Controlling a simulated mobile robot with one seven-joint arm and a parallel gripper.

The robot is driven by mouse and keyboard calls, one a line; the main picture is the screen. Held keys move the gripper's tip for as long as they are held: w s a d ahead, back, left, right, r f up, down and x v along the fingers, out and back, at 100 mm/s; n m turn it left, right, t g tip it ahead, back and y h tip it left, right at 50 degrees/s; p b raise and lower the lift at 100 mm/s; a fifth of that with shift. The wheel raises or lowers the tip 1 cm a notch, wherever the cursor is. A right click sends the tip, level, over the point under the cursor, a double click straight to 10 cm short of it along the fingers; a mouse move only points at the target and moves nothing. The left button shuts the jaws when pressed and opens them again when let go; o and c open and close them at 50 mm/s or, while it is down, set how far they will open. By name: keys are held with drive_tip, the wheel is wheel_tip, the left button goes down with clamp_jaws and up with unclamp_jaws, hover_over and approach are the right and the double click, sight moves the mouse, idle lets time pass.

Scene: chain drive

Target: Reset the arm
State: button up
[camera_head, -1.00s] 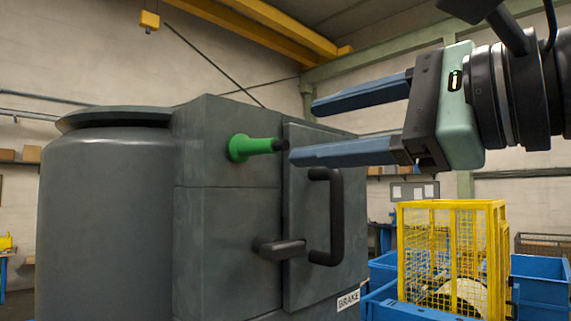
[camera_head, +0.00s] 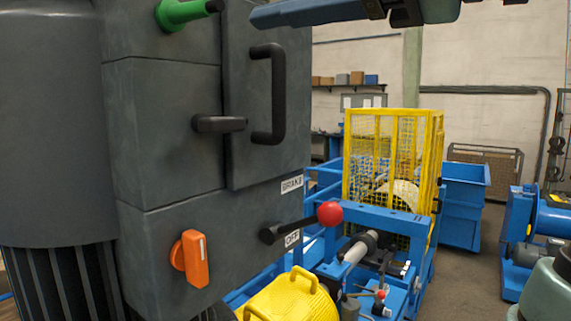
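My gripper (camera_head: 345,8) is at the top edge of the view, and only its lower finger and part of its body show. The upper finger is out of the picture. The finger that shows is right of the green knob (camera_head: 185,12) on the dark grey machine housing (camera_head: 160,140), and nothing is seen held at it.
The housing carries a black door handle (camera_head: 268,95), a latch (camera_head: 218,124), an orange switch (camera_head: 190,258) and a red-ball lever (camera_head: 328,213) jutting right. A yellow mesh cage (camera_head: 390,160) stands on a blue frame behind. A blue bin (camera_head: 463,215) is farther right.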

drive_tip(key=w+f+n+t+h+b, duration=0.55)
drive_tip(key=f+t, duration=0.35)
drive_tip(key=f, duration=0.3)
drive_tip(key=s+f+n+t+h+b, duration=0.4)
drive_tip(key=s+f+n+t+h, duration=0.2)
drive_tip(key=s+h, duration=0.3)
drive_tip(key=shift+s+a+f+n+t, duration=0.2)
drive_tip(key=shift+s+a+n+t, duration=0.4)
drive_tip(key=shift+s, duration=0.65)
drive_tip(key=shift+d, duration=0.2)
drive_tip(key=shift+c, duration=0.8)
drive_tip(key=shift+w+a, duration=0.1)
